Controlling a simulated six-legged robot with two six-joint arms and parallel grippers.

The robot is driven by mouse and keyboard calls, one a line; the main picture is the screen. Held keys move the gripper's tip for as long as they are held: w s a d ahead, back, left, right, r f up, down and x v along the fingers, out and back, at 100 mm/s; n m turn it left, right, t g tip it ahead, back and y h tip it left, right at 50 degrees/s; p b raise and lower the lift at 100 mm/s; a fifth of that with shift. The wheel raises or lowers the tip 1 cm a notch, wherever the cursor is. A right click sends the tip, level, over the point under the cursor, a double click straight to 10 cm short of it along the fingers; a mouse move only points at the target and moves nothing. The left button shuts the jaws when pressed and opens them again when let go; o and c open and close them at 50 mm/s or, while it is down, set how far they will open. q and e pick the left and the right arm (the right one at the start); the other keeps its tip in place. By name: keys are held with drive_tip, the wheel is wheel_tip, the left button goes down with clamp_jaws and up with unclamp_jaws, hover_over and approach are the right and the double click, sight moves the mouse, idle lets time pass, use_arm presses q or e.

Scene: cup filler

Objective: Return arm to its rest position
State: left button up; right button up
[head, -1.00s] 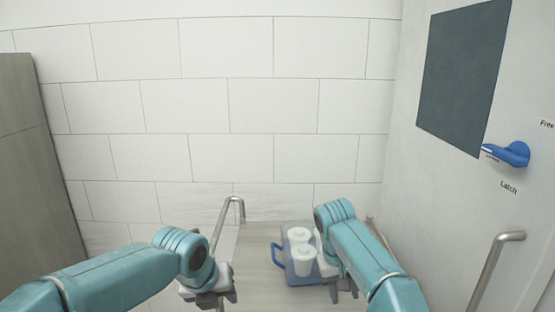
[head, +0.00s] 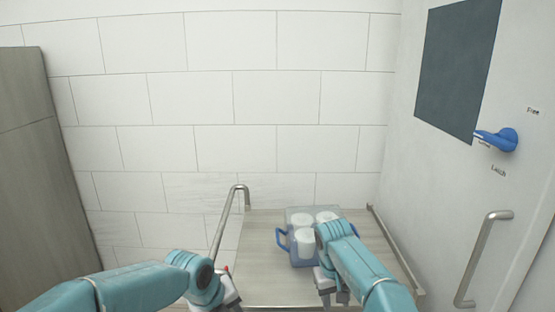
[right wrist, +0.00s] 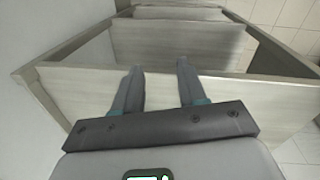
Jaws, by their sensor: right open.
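My right arm reaches in from the lower right of the head view. Its gripper (head: 326,287) points down over the front part of a wooden cart top, in front of a clear caddy with a blue handle (head: 282,240). In the right wrist view the two fingers (right wrist: 159,68) are apart with nothing between them. My left arm comes in from the lower left. Its gripper (head: 228,292) is beside the cart's left side near the bottom edge, and its jaws are too hidden to judge.
White cups (head: 303,241) stand in the caddy. The cart top (head: 262,262) has a metal handle (head: 229,215) at left. A door with a blue latch (head: 497,140) and a metal pull (head: 484,258) is at right. A cabinet (head: 40,170) is at left; a tiled wall is behind.

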use_arm(q)
drive_tip(key=s+f+n+g+h, duration=0.1)
drive_tip(key=s+f+n, duration=0.4)
drive_tip(key=f+n, duration=0.4)
drive_tip(key=s+f+n+g, duration=0.1)
drive_tip(key=s+f+n, duration=0.5)
drive_tip(key=f, duration=0.4)
use_arm(e)
drive_tip(key=s+a+f+y, duration=0.1)
drive_tip(key=s+f+y, duration=0.1)
drive_tip(key=s+f, duration=0.6)
drive_tip(key=s+a+f+y, duration=0.2)
drive_tip(key=s+f, duration=0.2)
drive_tip(key=f, duration=0.8)
use_arm(q)
drive_tip(key=s+f+n, duration=0.4)
drive_tip(key=s+n, duration=0.4)
drive_tip(key=s+f+n+g, duration=0.1)
drive_tip(key=s+f+n, duration=0.4)
drive_tip(key=s+n, duration=0.4)
drive_tip(key=shift+s+a+g+h, duration=0.15)
drive_tip(key=shift+a+g+h, duration=0.15)
drive_tip(key=shift+h, duration=0.1)
use_arm(e)
drive_tip(key=s+f+m, duration=0.2)
drive_tip(key=s, duration=0.9)
drive_tip(key=s+f+m+y, duration=0.1)
drive_tip(key=s+f+m, duration=0.1)
drive_tip(key=s, duration=1)
drive_tip(key=shift+d, duration=0.3)
